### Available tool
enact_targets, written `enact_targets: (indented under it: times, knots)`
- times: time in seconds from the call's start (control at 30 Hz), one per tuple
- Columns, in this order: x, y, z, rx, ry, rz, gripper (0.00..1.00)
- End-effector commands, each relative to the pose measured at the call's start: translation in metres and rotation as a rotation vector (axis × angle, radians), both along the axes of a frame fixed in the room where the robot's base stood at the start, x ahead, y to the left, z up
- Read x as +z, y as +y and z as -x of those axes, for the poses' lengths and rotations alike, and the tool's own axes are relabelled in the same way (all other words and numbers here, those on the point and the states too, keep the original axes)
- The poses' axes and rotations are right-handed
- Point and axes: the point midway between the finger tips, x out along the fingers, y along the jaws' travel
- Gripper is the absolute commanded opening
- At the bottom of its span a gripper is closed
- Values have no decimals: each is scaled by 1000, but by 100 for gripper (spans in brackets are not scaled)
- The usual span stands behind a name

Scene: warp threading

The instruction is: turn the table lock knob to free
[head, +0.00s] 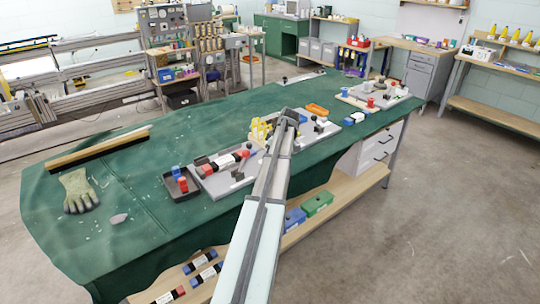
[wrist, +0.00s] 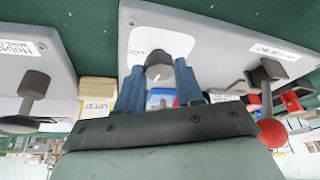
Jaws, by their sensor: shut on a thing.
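My gripper (wrist: 158,80) shows its two blue fingers in the wrist view, one on each side of a dark grey knob (wrist: 158,62). It is shut on this knob, which stands on a light grey panel (wrist: 215,25). A white label (wrist: 158,42) beside the knob is upside down and partly covered, with letters that look like part of "LOCK". The knob's pointing direction cannot be told. In the head view my gripper (head: 288,117) is over the grey board at the middle of the green table, and my arm hides the knob.
In the wrist view a lever with a red ball (wrist: 271,132) stands close on the right, and another dark knob (wrist: 33,83) on the left panel. In the head view yellow pieces (head: 260,130) and an orange part (head: 317,110) are near my gripper.

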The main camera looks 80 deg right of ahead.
Motion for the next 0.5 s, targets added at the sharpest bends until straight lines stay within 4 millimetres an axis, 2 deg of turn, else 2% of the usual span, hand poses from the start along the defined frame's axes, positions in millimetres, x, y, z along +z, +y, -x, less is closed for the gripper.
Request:
enact_targets:
  times: [0.2, 0.5]
  knots:
    - [0, -2, 1, 104, 1, 0, 6]
    - [0, -1, 1, 162, 1, 0, 6]
